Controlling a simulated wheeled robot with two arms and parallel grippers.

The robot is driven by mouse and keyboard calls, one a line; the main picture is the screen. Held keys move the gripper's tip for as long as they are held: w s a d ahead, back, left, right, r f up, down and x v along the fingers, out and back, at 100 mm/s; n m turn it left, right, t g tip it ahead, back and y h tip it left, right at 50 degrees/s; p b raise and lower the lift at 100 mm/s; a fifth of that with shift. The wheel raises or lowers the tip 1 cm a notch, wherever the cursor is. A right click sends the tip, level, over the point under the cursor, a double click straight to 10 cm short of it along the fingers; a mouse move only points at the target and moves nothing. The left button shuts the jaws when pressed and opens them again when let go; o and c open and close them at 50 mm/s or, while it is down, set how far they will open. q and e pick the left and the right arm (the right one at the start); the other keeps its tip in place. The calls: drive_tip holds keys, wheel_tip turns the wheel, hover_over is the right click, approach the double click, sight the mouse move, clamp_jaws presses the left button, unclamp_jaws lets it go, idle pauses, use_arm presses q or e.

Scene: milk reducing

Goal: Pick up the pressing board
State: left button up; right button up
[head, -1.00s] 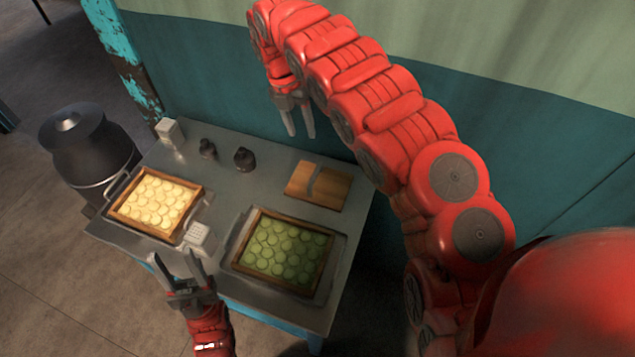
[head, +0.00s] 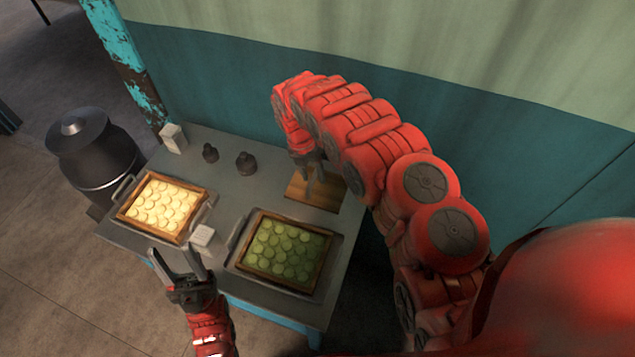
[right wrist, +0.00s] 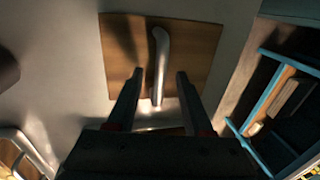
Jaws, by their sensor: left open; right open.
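The pressing board (head: 331,197) is a flat square wooden board at the back right of the table, partly covered by my right arm in the head view. In the right wrist view the board (right wrist: 195,62) lies flat with a pale metal handle (right wrist: 160,58) along its middle. My right gripper (head: 314,186) is open above the board. In the right wrist view its fingertips (right wrist: 160,74) show on either side of the handle's near part; contact cannot be told. My left gripper (head: 172,251) is open and empty by the table's front left edge.
A tray of pale yellow rounds (head: 206,214) and a tray of green rounds (head: 337,240) sit on the grey table (head: 235,195). Small white blocks (head: 203,237) and two dark knobs (head: 246,163) stand nearby. A dark metal can (head: 95,150) stands left; the wall is behind.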

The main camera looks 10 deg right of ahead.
drive_tip(key=shift+s+d+f, duration=0.1)
drive_tip(key=shift+d+f, duration=0.05)
drive_tip(key=shift+f, duration=0.7)
clamp_jaws()
idle(0.8)
